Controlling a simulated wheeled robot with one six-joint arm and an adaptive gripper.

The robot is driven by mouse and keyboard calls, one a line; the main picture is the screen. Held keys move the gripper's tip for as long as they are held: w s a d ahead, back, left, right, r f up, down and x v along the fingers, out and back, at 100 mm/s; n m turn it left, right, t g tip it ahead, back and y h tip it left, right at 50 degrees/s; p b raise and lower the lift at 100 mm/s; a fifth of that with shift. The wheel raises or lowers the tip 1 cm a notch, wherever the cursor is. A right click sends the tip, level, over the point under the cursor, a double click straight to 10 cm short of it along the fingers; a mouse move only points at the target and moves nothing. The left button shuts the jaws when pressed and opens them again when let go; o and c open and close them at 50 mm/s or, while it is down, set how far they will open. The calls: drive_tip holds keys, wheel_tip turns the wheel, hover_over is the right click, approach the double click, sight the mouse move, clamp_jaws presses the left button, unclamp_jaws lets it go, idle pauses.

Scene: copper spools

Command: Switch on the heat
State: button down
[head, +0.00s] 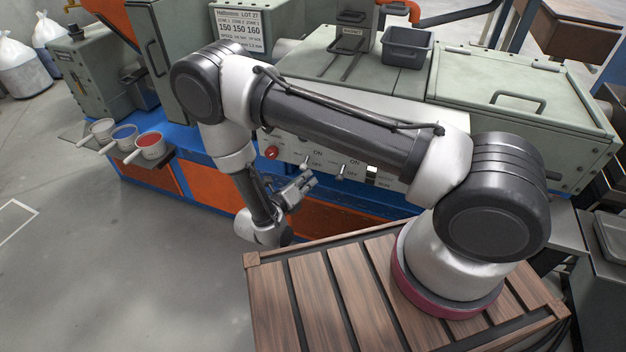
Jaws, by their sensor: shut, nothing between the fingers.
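The pale control panel (328,168) is on the front of the green machine, partly hidden behind my arm. It carries a red knob (271,153) at the left. To the right are two small lever switches, a left lever (306,163) and a right lever (341,171), each with ON and OFF lettering. A black-and-white switch or indicator (371,175) sits further right. The smaller labels are too small to read, so I cannot tell which one is the heat. My gripper (309,180) is shut and empty, just below and in front of the left lever; contact is not clear.
A white card (240,28) with printed zone numbers stands above the panel. Three ladles, one with red contents (150,140), rest on a shelf at the left. A grey bin (407,47) sits on the machine top. Open floor (130,250) lies at the left.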

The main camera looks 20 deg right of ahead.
sight(306, 168)
drive_tip(key=r+g+y, duration=0.2)
drive_tip(key=g+y, duration=0.1)
drive_tip(key=r+n+g+y, duration=0.1)
drive_tip(key=r, duration=0.1)
drive_tip(key=shift+s+a, duration=0.25)
drive_tip(key=shift+s, duration=0.1)
drive_tip(key=shift+r+g, duration=0.1)
drive_tip(key=shift+g, duration=0.2)
drive_tip(key=shift+r, duration=0.7)
